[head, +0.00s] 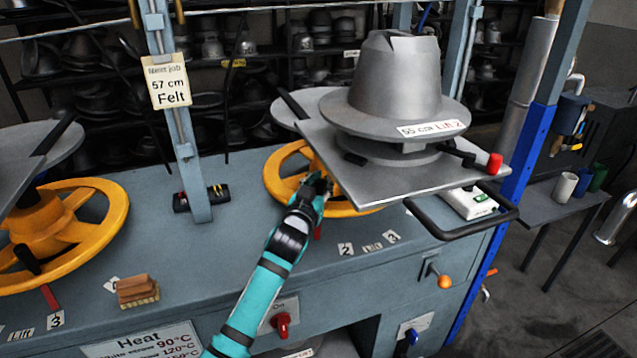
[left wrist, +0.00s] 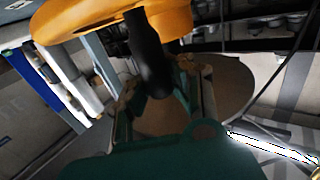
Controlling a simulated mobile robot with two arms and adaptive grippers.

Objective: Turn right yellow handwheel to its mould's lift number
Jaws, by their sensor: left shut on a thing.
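The right yellow handwheel (head: 276,178) lies flat under the right press plate, which partly hides it. On that plate stands a grey hat mould (head: 395,80) with a tag (head: 432,128) that reads "55 cm Lift 2". My left gripper (head: 318,186) is at the front of the wheel's rim. In the left wrist view it is shut on the wheel's black handle (left wrist: 148,45), which sticks out from the yellow rim (left wrist: 100,20). A red pointer (head: 318,231) shows below the wheel, left of the scale tags "2" (head: 346,249) and "3" (head: 391,237). My right gripper is out of view.
A second yellow handwheel (head: 70,235) is at the left. A wooden brush (head: 137,290) lies on the bench between the wheels. A card (head: 167,82) on a post reads "Next job 57 cm Felt". A black bar handle (head: 465,222) juts out at the right.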

